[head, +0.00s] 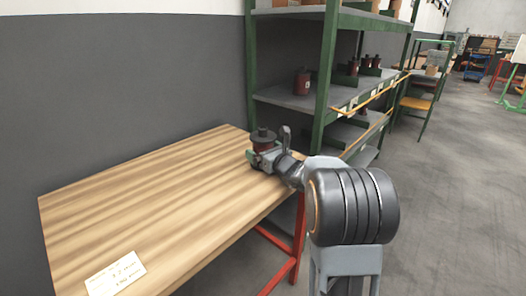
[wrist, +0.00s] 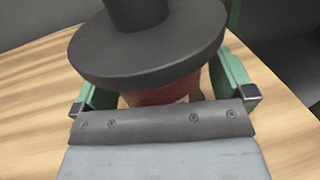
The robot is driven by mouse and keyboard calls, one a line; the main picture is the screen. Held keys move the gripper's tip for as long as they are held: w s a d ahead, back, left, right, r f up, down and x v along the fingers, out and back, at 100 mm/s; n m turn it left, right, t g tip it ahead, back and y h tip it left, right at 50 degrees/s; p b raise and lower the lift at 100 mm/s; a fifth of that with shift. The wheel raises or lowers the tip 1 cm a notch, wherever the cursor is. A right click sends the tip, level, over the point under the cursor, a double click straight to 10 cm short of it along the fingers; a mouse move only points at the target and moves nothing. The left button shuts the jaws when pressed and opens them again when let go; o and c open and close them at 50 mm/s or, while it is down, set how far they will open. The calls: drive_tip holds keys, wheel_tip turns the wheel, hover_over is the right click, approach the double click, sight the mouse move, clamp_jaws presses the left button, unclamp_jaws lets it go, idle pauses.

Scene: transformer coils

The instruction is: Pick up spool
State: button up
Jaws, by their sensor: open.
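The spool (head: 263,136) stands upright near the far right corner of the wooden table. It has a dark grey top flange with a knob and a reddish-brown winding. In the wrist view the spool (wrist: 150,45) fills the upper middle, its wide flange hiding part of the winding below. My gripper (head: 262,155) is at the spool, low beside its winding. In the wrist view the green fingers of my gripper (wrist: 160,90) stand apart, one on each side of the winding. I see a gap at the left finger; contact on the right I cannot tell.
The wooden table (head: 150,205) is mostly clear, with a white label card (head: 115,275) at its front left. A green-framed shelf (head: 325,85) with grey boards and several spools stands close behind the table's right end. A grey wall (head: 120,85) runs along the back left.

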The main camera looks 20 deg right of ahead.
drive_tip(key=c, duration=1.2)
drive_tip(key=shift+r, duration=0.2)
